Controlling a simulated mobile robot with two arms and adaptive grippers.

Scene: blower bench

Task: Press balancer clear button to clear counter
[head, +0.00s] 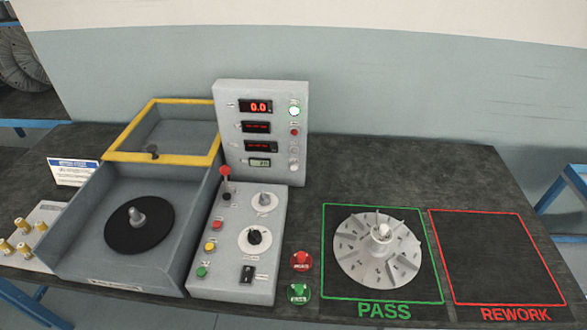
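The balancer's upright grey panel (231,122) stands at the back centre of the bench. Its top display (256,107) reads 0.0 in red, with two dimmer red displays below. A small green-lit counter display (260,163) sits lowest, its digits too small to read surely. Down the panel's right side are a pale lit round one (294,111), a small red button (294,132) and several pale knobs or buttons (294,150). Their labels are too small to read, so I cannot tell which one is the clear button. Neither gripper is in view.
The lower control box (228,279) has a red-knobbed lever (225,172), dials and coloured buttons. A finned impeller (365,258) lies in the PASS square; the REWORK square (492,262) is empty. Red (301,260) and green (299,292) stamps stand between. The balancer tub (85,236) holds a black disc.

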